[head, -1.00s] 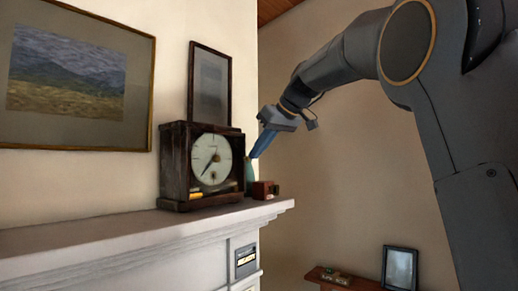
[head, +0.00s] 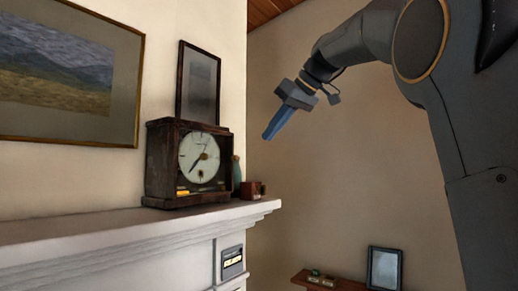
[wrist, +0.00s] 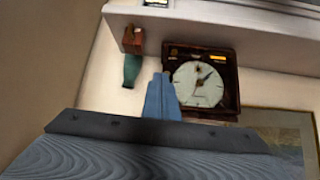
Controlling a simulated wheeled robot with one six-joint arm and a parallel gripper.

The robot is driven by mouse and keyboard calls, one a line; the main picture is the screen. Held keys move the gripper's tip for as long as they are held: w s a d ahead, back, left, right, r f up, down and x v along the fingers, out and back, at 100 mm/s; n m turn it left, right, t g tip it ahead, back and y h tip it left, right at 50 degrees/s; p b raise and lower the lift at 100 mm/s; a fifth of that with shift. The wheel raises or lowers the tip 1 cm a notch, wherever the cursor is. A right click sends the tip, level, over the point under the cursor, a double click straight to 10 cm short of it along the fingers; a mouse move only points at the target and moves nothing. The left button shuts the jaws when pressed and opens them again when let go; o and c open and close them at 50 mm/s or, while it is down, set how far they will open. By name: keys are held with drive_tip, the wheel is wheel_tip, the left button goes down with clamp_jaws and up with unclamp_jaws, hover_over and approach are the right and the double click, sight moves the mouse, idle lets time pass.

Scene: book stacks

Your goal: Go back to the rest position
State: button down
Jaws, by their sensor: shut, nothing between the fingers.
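My gripper (head: 277,124) is in the air in front of the plain wall, right of the mantel's end and above its level. Its blue fingers are together, pointing down and left, with nothing between them. In the wrist view my gripper (wrist: 162,92) shows with its fingers side by side, the clock beyond them to the right. My arm reaches in from the right of the head view.
A dark wooden clock (head: 176,163) stands on the white mantel (head: 110,232). Behind its right side are a green vase (head: 236,176) and a small brown box (head: 252,189). A framed picture (head: 385,268) stands on a low shelf (head: 330,284). Open air surrounds my gripper.

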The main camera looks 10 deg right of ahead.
drive_tip(key=s+d+f+m+g+h, duration=0.1)
drive_tip(key=s+f+m+g+h, duration=0.15)
drive_tip(key=f, duration=1.45)
drive_tip(key=s+d+f+m+g+h, duration=0.15)
drive_tip(key=f+m, duration=0.25)
drive_tip(key=f, duration=1.2)
drive_tip(key=s+a+f+m+g+h, duration=0.1)
drive_tip(key=s+f+g, duration=0.1)
drive_tip(key=s+f, duration=2.1)
wheel_tip(320, 180, down, 3)
drive_tip(key=shift+s+a+f+h, duration=0.15)
drive_tip(key=shift+a+h, duration=0.1)
drive_tip(key=shift+h, duration=0.15)
